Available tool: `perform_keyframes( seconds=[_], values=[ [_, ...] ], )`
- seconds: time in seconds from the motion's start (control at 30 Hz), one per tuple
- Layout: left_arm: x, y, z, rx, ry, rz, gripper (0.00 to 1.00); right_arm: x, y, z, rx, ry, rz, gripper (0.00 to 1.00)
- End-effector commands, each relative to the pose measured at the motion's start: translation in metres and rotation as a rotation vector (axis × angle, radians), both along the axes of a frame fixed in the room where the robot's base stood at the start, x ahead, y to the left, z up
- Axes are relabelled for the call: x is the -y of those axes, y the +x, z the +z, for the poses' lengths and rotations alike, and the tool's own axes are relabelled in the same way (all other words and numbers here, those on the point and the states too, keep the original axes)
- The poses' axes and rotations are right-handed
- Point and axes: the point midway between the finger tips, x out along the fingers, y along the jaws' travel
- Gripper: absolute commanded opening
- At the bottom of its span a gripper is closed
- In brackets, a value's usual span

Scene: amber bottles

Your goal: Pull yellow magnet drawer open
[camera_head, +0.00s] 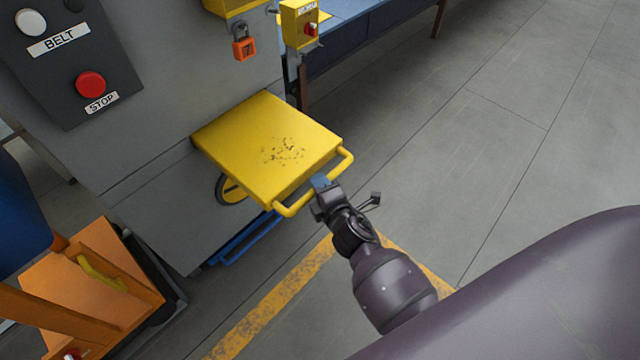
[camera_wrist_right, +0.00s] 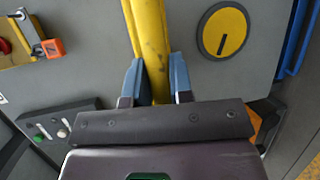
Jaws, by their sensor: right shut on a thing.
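The yellow magnet drawer (camera_head: 265,145) stands out from the side of the grey machine, with dark specks scattered on its flat top. Its yellow bar handle (camera_head: 317,185) runs along the outer end. My right gripper (camera_head: 323,184) is at the middle of this handle, shut on the bar. In the right wrist view, the yellow handle (camera_wrist_right: 153,55) lies between the blue fingers of my right gripper (camera_wrist_right: 155,80). My left gripper is not in view.
A panel with a red stop button (camera_head: 90,84) is on the grey machine (camera_head: 170,150). An orange padlock (camera_head: 243,47) and yellow switch box (camera_head: 300,24) are beyond the drawer. A blue bar (camera_head: 245,240) is below it. An orange cart (camera_head: 105,275) stands left. Floor at right is clear.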

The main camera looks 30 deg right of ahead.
Motion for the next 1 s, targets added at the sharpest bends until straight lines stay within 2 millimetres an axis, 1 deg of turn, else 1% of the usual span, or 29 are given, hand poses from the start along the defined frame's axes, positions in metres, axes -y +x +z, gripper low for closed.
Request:
perform_keyframes(
  seconds=[0.07,0.1,0.17,0.2,0.27,0.53,0.67,0.77,1.0],
  values=[
    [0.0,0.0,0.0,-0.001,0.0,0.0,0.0,0.0,0.0,-0.001,-0.002,0.001,-0.001,0.0],
    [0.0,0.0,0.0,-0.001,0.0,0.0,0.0,0.0,0.0,-0.001,-0.002,0.0,-0.001,0.23],
    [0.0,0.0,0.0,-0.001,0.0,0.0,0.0,0.0,0.0,-0.001,-0.002,0.0,-0.001,0.32],
    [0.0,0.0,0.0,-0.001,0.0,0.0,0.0,0.0,0.0,-0.001,-0.001,0.0,0.0,0.38],
    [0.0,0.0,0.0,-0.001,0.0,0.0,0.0,0.0,0.0,0.0,-0.001,0.0,0.0,0.46],
    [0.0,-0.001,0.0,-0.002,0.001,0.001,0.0,0.0,0.0,0.0,0.0,0.0,0.0,0.46],
    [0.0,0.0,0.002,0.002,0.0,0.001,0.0,0.0,-0.006,0.002,0.001,0.0,0.0,0.46],
    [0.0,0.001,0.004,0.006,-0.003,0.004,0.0,-0.001,-0.016,0.004,0.001,0.0,0.0,0.46],
    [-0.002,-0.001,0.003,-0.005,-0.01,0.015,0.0,-0.003,-0.054,0.012,0.001,0.0,-0.002,0.46]
  ],
)
